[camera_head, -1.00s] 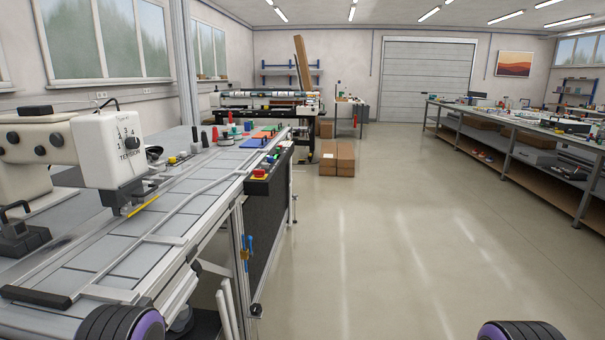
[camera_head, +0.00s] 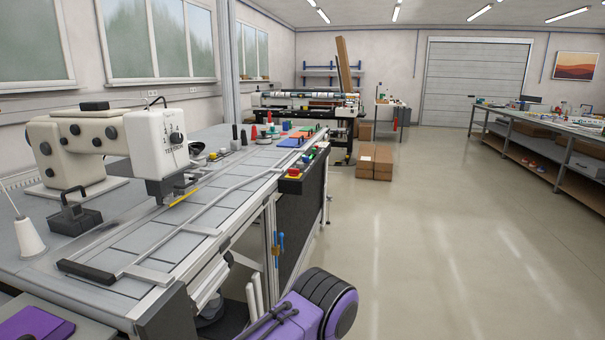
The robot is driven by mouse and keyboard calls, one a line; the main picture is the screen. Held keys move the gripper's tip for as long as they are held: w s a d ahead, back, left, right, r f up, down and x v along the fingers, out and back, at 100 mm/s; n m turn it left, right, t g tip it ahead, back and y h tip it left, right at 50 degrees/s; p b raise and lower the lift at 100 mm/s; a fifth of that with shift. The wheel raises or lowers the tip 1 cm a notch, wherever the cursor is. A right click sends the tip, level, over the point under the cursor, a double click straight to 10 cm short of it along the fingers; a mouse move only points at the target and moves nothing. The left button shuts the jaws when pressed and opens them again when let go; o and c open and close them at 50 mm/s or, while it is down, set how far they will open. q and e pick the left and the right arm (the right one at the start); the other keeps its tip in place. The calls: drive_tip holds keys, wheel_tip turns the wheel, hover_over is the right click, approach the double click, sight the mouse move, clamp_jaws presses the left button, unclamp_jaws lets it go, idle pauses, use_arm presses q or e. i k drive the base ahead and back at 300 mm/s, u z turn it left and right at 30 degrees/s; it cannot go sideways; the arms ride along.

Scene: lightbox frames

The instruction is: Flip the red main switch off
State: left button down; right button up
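Neither of my grippers is in view. Only a purple and black link of my own arm shows at the bottom centre, in front of the bench's legs.
A white sewing machine (camera_head: 150,140) stands on the workbench (camera_head: 150,235) at left. A white thread cone (camera_head: 29,237) is near it. Cardboard boxes (camera_head: 383,165) stand on the floor farther back. The floor (camera_head: 450,240) to the right is clear, up to a long side table (camera_head: 525,135).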

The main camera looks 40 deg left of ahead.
sight(293, 173)
drive_tip(key=k, duration=0.75)
drive_tip(key=u, duration=1)
drive_tip(key=i, duration=0.35)
